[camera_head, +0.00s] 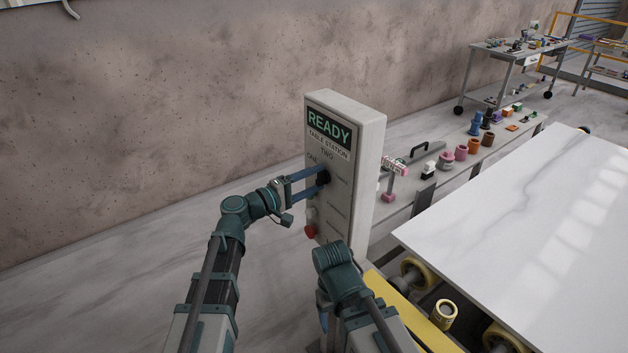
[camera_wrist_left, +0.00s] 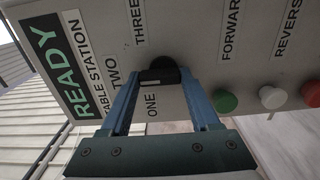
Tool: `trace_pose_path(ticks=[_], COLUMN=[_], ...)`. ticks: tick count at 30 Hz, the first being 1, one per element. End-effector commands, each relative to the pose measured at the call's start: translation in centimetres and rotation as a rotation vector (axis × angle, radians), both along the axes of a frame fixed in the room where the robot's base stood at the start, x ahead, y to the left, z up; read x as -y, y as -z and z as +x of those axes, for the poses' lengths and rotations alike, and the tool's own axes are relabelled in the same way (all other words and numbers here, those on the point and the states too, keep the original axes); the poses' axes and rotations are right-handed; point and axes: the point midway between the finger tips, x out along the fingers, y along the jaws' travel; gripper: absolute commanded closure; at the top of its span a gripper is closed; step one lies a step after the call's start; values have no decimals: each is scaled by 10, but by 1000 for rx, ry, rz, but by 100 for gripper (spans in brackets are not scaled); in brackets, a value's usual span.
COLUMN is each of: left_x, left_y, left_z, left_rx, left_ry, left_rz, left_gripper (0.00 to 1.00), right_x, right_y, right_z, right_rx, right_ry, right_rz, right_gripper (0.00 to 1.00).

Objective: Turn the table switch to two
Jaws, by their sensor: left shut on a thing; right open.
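The table switch is a black knob (camera_head: 322,178) on the front of a pale upright control box (camera_head: 370,150). The box has a green-on-black READY panel (camera_head: 329,130) and the words TABLE STATION. In the left wrist view, the knob (camera_wrist_left: 160,70) sits among the labels ONE (camera_wrist_left: 152,101), TWO (camera_wrist_left: 112,76) and THREE (camera_wrist_left: 139,22). My left gripper (camera_head: 318,180) is shut on the knob, with its blue fingers either side of it.
Green (camera_wrist_left: 225,101), white (camera_wrist_left: 271,97) and red (camera_wrist_left: 312,93) buttons are on the same face, beside FORWARD and REVERSE labels. A white stone slab (camera_head: 500,220) lies at right. A bench (camera_head: 405,203) with coloured parts stands behind. Open floor is at left.

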Motion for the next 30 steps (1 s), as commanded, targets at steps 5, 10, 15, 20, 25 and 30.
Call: trace_pose_path(ticks=[5, 10, 15, 20, 25, 30], left_x=[0, 0, 0, 0, -13, -41], left_y=[1, 1, 1, 0, 0, 0], left_z=[-1, -1, -1, -1, -10, -32], left_rx=[-1, -1, -1, -1, -1, -1], left_ry=[1, 1, 1, 0, -1, -4], left_rz=[4, 3, 2, 0, 0, 0], left_gripper=[93, 16, 7, 7, 7, 7], right_x=[0, 0, 0, 0, 0, 0], right_y=[0, 0, 0, 0, 0, 0], right_z=[0, 0, 0, 0, 0, 0], right_rx=[0, 0, 0, 0, 0, 0], right_ry=[0, 0, 0, 0, 0, 0], right_rz=[0, 0, 0, 0, 0, 0], right_gripper=[26, 26, 26, 26, 26, 26])
